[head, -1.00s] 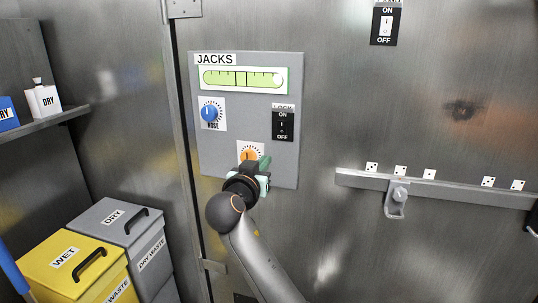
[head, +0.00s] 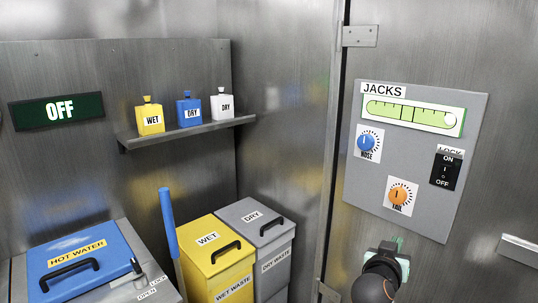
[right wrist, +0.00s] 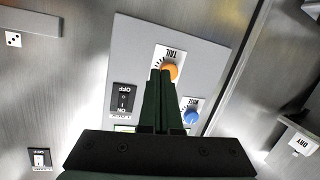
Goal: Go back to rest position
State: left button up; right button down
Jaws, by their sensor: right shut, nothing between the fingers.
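My right gripper (head: 388,248) is low in the head view, below the JACKS panel (head: 410,225). It is shut and empty. The grey panel carries a green level gauge (head: 414,115), a blue NOSE knob (head: 367,142), an orange TAIL knob (head: 400,195) and a black LOCK switch (head: 446,170). In the right wrist view the closed fingers (right wrist: 159,78) point up at the panel, and their tips overlap the orange knob (right wrist: 170,72) in the picture. Whether they touch it I cannot tell from that view; in the head view they are apart from it. My left gripper is not in view.
A yellow WET waste bin (head: 190,254) and a grey DRY waste bin (head: 262,240) stand left of my right arm. A blue HOT WATER lid (head: 110,255) is at the lower left. A shelf (head: 190,132) holds three bottles.

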jog(key=s+a+f+n+g+y+p, duration=0.1)
jog(key=s+a+f+n+y+p, duration=0.25)
jog(key=f, duration=0.65)
jog(key=s+a+f+n+y, duration=0.3)
jog(key=s+a+f+y, duration=0.1)
jog(key=s+f, duration=0.4)
jog(key=s+a+f+g+y+p, duration=0.1)
jog(key=s+a+f+y, duration=0.1)
jog(key=s, duration=0.7)
jog(key=s+a+f+n+g+y+p, duration=0.1)
jog(key=s+a+f+y, duration=0.1)
jog(key=s+a+f, duration=0.2)
jog(key=s+f, duration=0.3)
jog(key=s, duration=0.2)
jog(key=shift+s+a+y, duration=0.15)
jog(key=shift+y, duration=0.2)
